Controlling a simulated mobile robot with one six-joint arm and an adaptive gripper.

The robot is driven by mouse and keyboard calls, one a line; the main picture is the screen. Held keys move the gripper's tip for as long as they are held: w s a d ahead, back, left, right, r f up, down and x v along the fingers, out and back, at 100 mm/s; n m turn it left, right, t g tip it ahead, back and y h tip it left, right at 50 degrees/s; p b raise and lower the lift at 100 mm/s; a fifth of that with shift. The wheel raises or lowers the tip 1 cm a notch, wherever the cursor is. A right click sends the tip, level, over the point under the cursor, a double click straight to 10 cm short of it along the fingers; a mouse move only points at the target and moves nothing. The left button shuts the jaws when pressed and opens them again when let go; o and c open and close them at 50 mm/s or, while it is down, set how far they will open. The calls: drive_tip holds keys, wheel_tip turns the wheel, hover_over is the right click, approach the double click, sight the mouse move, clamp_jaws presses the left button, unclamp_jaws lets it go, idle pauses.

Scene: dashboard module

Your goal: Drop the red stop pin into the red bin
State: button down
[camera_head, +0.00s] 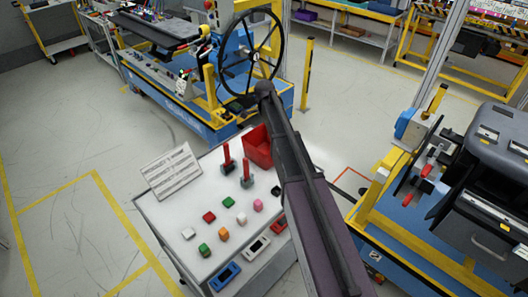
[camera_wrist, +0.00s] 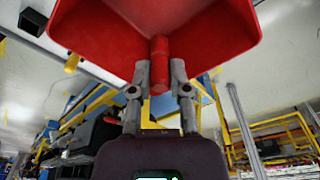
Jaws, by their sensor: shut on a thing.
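In the wrist view, my gripper (camera_wrist: 160,75) is shut on a red stop pin (camera_wrist: 159,52), a short red cylinder between the two grey fingertips. The red bin (camera_wrist: 95,32) fills the top of that view, right behind the pin, which overlaps the bin's edge. I cannot tell whether the pin touches the bin. In the head view, the red bin (camera_head: 257,148) stands at the far right of the white table, partly behind my dark arm. My gripper and the held pin are hidden there.
Two red pins (camera_head: 227,158) (camera_head: 246,172) stand in grey bases on the white table (camera_head: 165,212). A blue workbench with a black steering wheel (camera_head: 252,52) stands behind; a yellow-framed blue stand (camera_head: 395,225) is at right.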

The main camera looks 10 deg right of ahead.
drive_tip(key=shift+f, duration=0.1)
drive_tip(key=c, duration=0.5)
unclamp_jaws()
idle(0.3)
drive_tip(key=s+n+y, duration=0.1)
drive_tip(key=s+n, duration=1.7)
drive_tip(key=s, duration=1.1)
drive_tip(key=shift+a+n, duration=0.3)
drive_tip(key=shift+n, duration=0.1)
